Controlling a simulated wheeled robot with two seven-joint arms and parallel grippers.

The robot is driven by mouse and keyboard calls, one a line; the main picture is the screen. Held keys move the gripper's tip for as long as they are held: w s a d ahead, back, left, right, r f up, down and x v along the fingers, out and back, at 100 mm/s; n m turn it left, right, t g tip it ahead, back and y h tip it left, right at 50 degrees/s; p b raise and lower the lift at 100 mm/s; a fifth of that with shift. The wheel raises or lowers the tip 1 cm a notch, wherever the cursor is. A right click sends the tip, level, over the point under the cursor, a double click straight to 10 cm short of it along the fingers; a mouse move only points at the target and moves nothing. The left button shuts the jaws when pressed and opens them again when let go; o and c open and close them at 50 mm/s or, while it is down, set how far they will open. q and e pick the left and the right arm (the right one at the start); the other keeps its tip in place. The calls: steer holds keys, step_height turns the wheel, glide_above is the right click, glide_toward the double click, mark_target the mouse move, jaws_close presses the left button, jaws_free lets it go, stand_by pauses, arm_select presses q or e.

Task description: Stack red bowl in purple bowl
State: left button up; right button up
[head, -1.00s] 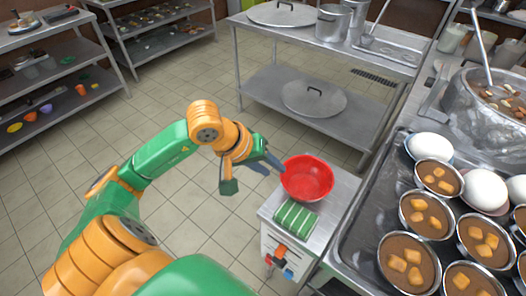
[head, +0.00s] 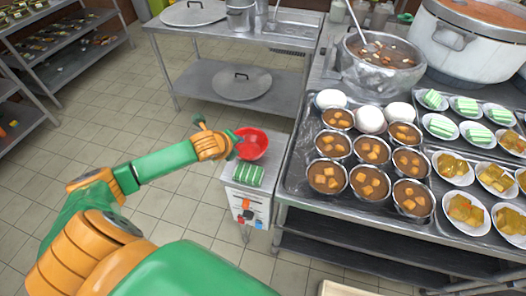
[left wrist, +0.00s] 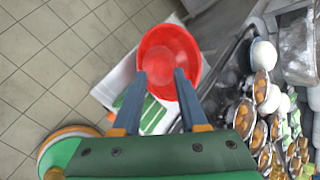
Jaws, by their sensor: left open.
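The red bowl (head: 254,145) sits upright on top of a small white-sided stand (head: 243,197) beside the long counter. It also shows in the left wrist view (left wrist: 165,45), where both blue-grey fingertips overlap its near part. My left gripper (head: 236,143) is open at the left side of the red bowl. In the left wrist view its fingers (left wrist: 158,76) are spread apart, with red bowl showing between the tips. Whether they touch the bowl I cannot tell. No purple bowl can be made out in the current views. My right gripper is not in view.
A green striped item (head: 248,174) lies on the stand close to the bowl. The steel counter (head: 290,178) at the right holds several filled bowls, white eggs and plates. A two-level steel table (head: 187,88) stands behind. Shelves (head: 65,52) stand at the left; tiled floor lies open between.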

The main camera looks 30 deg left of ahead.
mark_target(249, 147)
arm_select(q)
steer(key=f, duration=0.1)
steer(key=s+f+g, duration=0.1)
steer(key=f, duration=0.1)
steer(key=shift+a, duration=0.1)
steer(key=x, duration=0.4)
steer(key=b+x, duration=0.1)
steer(key=x, duration=0.1)
steer(key=shift+a, duration=0.3)
steer(key=shift+r, duration=0.15)
jaws_close()
stand_by(0.6)
